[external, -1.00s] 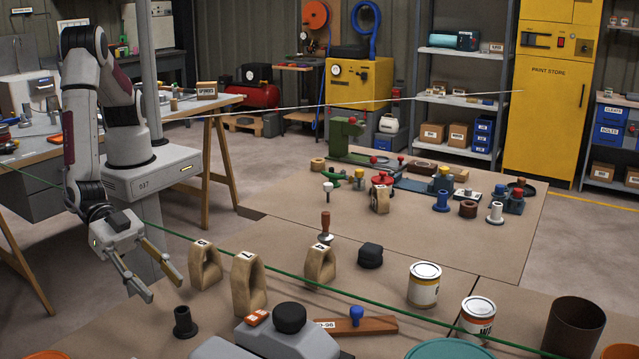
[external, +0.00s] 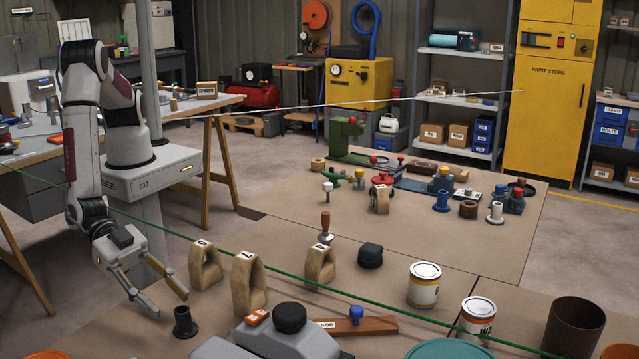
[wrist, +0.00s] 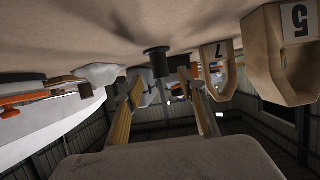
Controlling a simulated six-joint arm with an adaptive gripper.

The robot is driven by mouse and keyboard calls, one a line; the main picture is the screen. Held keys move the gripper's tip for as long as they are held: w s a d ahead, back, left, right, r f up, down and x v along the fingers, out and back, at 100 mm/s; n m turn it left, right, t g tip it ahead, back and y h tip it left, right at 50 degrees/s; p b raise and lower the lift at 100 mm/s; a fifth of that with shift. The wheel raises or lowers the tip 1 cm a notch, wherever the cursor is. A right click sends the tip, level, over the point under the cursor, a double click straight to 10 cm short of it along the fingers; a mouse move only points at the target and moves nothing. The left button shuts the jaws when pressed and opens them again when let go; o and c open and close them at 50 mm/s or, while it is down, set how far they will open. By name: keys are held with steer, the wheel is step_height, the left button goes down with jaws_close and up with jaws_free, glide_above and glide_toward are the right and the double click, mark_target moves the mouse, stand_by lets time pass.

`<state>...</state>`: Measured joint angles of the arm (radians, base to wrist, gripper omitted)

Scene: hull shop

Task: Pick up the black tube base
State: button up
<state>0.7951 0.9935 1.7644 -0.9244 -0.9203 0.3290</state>
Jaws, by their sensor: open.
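The black tube base (external: 184,323) stands upright on the brown bench top, a short tube on a wider round flange. In the wrist view, which looks upside down, the tube base (wrist: 156,62) shows just beyond the fingertips, between their lines. My gripper (external: 170,303) is open and empty, its two fingers pointing down and right, close beside the tube base on its left and upper side. In the wrist view both fingers of my gripper (wrist: 160,84) are spread apart with nothing between them. I cannot tell whether a fingertip touches the tube.
Tan arched blocks with numbers stand close by: one (external: 205,266) behind the tube base, one (external: 248,284) to its right. A grey object with a black knob (external: 289,318) lies front right. A green line (external: 280,271) crosses the picture. Paint cans (external: 424,286) stand farther right.

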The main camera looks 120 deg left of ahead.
mark_target(182, 315)
steer(key=shift+w+f, duration=0.15)
steer(key=shift+w, duration=0.15)
steer(key=shift+x, duration=2.45)
jaws_close()
